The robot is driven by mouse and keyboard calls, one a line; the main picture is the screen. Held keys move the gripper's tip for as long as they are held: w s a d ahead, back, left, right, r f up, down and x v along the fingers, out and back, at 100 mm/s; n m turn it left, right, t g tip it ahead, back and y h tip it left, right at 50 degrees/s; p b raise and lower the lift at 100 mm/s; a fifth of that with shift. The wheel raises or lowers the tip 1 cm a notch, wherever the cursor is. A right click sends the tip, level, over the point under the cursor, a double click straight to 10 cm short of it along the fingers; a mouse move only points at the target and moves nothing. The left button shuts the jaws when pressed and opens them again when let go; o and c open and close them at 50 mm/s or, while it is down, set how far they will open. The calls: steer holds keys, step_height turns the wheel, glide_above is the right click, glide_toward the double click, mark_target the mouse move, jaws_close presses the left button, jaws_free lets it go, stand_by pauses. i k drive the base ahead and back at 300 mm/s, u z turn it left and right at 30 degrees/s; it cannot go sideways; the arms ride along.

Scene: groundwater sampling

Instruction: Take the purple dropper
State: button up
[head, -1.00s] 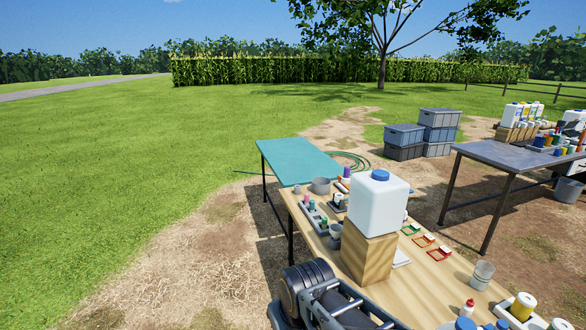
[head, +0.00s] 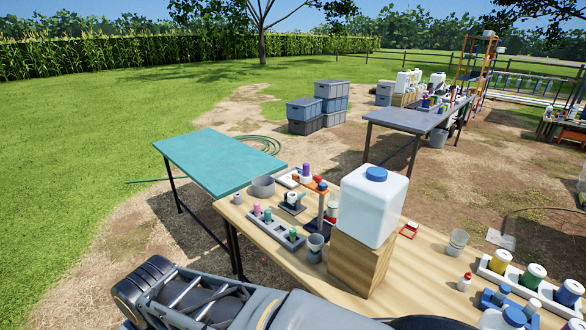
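A small purple-topped item (head: 306,170), which may be the purple dropper, stands upright on the wooden table (head: 410,285) near its far left end. It is close to a white tray and an orange part, and it is too small to tell its exact shape. My arm shows along the bottom edge of the head view, but my gripper is not in view.
A grey rack (head: 278,230) with pink, teal and green tops stands nearer. A white jug (head: 373,207) on a wooden block (head: 360,262) stands tall to the right. A grey bowl (head: 262,187) is at the far left. The teal table (head: 218,160) is bare.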

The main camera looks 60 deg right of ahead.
mark_target(306, 165)
steer(key=z, duration=0.6)
steer(key=i, duration=0.95)
steer(key=z, duration=1.2)
steer(key=i, duration=0.35)
steer(key=z, duration=0.3)
